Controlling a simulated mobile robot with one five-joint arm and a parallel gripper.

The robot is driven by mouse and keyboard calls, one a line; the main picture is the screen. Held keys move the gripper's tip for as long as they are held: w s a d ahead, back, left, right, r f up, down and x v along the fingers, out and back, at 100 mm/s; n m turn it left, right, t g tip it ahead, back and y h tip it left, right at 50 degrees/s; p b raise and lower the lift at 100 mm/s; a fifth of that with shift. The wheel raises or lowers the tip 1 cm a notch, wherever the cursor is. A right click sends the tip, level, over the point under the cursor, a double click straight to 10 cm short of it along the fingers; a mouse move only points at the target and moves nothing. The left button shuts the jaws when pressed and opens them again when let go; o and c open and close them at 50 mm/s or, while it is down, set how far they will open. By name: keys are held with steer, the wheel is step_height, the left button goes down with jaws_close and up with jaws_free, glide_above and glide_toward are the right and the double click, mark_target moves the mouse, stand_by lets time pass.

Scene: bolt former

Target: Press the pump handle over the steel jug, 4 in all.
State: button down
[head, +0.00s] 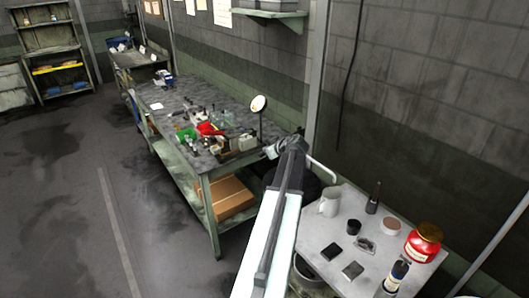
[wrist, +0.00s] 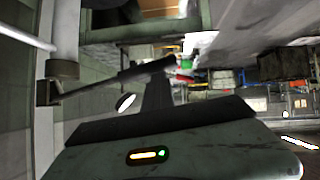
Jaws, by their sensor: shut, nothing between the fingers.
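The steel jug (head: 328,204), a pale mug-like vessel, stands at the back left corner of the small grey table on the right. A pale bent tube (head: 322,165), seemingly the pump's spout, ends above it. The wrist view shows a pale tube (wrist: 25,25), a short brownish cylinder (wrist: 62,68) and a dark sloping bar that seems to be the pump handle (wrist: 105,82). My gripper (wrist: 157,92) is shut and empty close to the bar's free end; I cannot tell whether they touch. In the head view my arm hides most of the pump.
A long workbench (head: 172,92) with a round mirror (head: 258,104) stands behind on the left. Floor at left is clear.

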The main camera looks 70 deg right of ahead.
steer(key=w+r+p+v, duration=0.2)
steer(key=p+v, duration=0.7)
steer(key=v, duration=0.4)
steer(key=shift+p, duration=0.3)
steer(key=shift+d+r, duration=0.1)
steer(key=shift+r, duration=0.05)
